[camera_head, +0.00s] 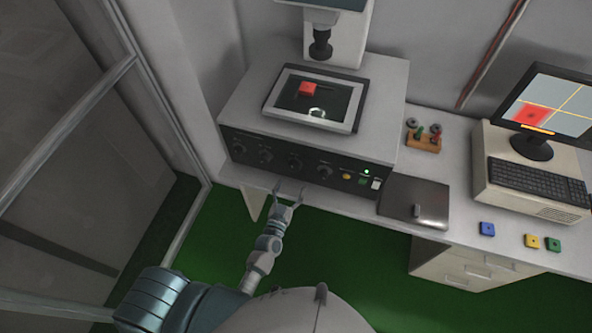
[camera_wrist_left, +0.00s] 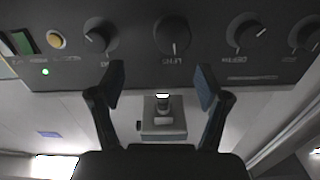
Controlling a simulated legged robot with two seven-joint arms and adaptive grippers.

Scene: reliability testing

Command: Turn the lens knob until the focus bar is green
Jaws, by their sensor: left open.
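A dark control panel (camera_head: 270,161) on the front of the grey machine carries a row of round black knobs. My left gripper (camera_head: 289,192) is open and empty, just in front of and below the panel's third knob from the left (camera_head: 295,163). In the left wrist view this knob (camera_wrist_left: 172,35) lies beyond and between the two open fingers (camera_wrist_left: 161,88), untouched. My right gripper is out of view.
A red block (camera_head: 307,89) lies on the machine's framed stage under the lens tube (camera_head: 320,46). A yellow button (camera_head: 346,176) and switches sit at the panel's right. A dark grey case (camera_head: 414,202), keyboard (camera_head: 538,184) and coloured blocks occupy the table to the right.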

